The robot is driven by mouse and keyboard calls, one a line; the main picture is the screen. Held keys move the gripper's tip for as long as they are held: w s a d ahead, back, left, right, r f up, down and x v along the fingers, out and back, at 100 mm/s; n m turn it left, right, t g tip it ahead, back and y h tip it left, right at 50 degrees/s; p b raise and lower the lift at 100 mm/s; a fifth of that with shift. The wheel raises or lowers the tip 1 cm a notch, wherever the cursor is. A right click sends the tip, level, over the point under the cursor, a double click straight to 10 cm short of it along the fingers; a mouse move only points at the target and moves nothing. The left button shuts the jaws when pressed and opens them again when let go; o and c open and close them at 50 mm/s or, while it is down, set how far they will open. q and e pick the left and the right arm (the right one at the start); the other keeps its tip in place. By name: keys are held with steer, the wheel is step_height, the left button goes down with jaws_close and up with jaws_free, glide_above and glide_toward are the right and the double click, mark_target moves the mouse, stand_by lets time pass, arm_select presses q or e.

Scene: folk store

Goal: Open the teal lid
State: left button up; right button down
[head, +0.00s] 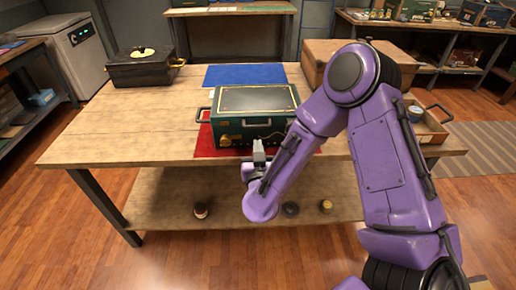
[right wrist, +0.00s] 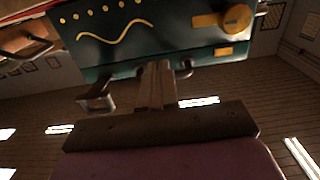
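The teal box (head: 250,133) stands on a red mat on the table, its teal lid (head: 255,100) down, with a dark top panel and gold trim. In the right wrist view the box front (right wrist: 150,25) appears upside down, with a gold wave and an orange knob (right wrist: 237,18). My right gripper (head: 258,148) is in front of the box. In the right wrist view its fingers (right wrist: 159,75) are close together, between the two visible ends of a dark front handle (right wrist: 186,69). Whether they grip its bar is hidden. My left gripper is not in view.
A red mat (head: 203,143) lies under the box and a blue mat (head: 245,75) behind it. A black case (head: 143,70) stands at the table's back left. A brown box (head: 318,60) and a wooden tray (head: 433,130) are on the right. The table's left side is clear.

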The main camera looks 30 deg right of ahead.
mark_target(256, 122)
steer(key=shift+w+d, duration=0.1)
steer(key=shift+w, duration=0.05)
steer(key=shift+p+x, duration=0.4)
steer(key=shift+x, duration=2.75)
steer(key=shift+s, duration=0.2)
steer(key=shift+s+a, duration=0.15)
steer(key=shift+a, duration=0.05)
steer(key=shift+r, duration=0.1)
steer(key=shift+r+p, duration=1.2)
steer(key=shift+p, duration=0.1)
steer(key=shift+r, duration=0.1)
